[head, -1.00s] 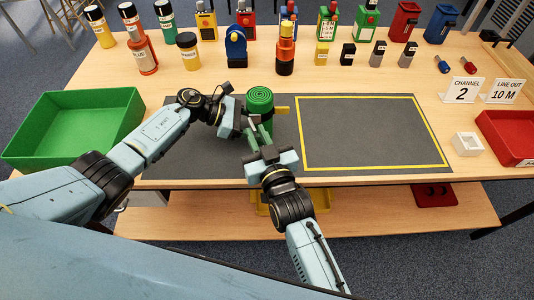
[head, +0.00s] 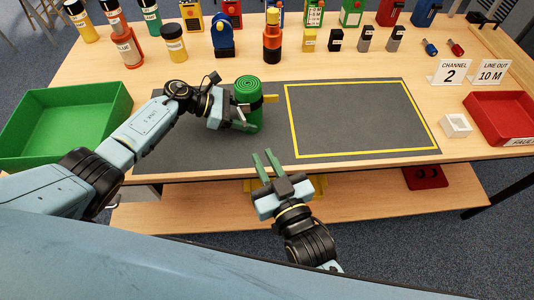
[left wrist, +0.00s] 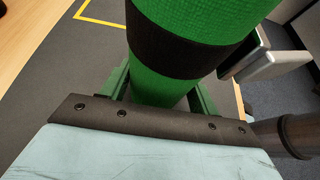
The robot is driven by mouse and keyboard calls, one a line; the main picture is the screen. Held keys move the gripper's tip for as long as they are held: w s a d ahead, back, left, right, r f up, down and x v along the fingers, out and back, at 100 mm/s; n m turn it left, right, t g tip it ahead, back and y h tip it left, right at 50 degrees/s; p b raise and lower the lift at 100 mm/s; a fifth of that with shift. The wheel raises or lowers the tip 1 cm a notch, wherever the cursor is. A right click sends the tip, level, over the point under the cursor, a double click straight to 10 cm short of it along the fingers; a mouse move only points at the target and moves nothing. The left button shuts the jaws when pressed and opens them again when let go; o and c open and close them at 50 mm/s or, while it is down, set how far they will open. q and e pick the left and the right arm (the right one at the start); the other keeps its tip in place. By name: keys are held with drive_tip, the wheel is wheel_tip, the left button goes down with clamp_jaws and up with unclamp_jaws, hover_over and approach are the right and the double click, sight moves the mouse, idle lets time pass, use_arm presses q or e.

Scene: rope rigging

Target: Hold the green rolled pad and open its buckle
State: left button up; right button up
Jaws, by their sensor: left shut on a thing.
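The green rolled pad (head: 250,92) stands upright on the dark mat, its spiral end up. My left gripper (head: 246,125) is shut on it from the left; in the left wrist view its green fingers lie on both sides of the pad (left wrist: 190,22). A black strap (left wrist: 172,50) runs around the pad. A grey buckle piece (left wrist: 262,62) sticks out at the strap's side; I cannot tell whether it is fastened. A yellow tab (head: 270,98) shows right of the pad in the head view. My right gripper (head: 264,157) is empty and open, apart from the pad, near the table's front edge.
The dark mat (head: 190,145) has a yellow-outlined area, empty, right of the pad. A green tray (head: 110,135) stands left and a red tray (head: 480,112) right. A small white box (head: 456,125) sits near the red tray. Bottles and devices line the back.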

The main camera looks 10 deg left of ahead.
use_arm(q)
drive_tip(key=o, duration=1.2)
drive_tip(key=shift+c, duration=0.2)
drive_tip(key=shift+a, duration=0.1)
drive_tip(key=shift+v, duration=4.4)
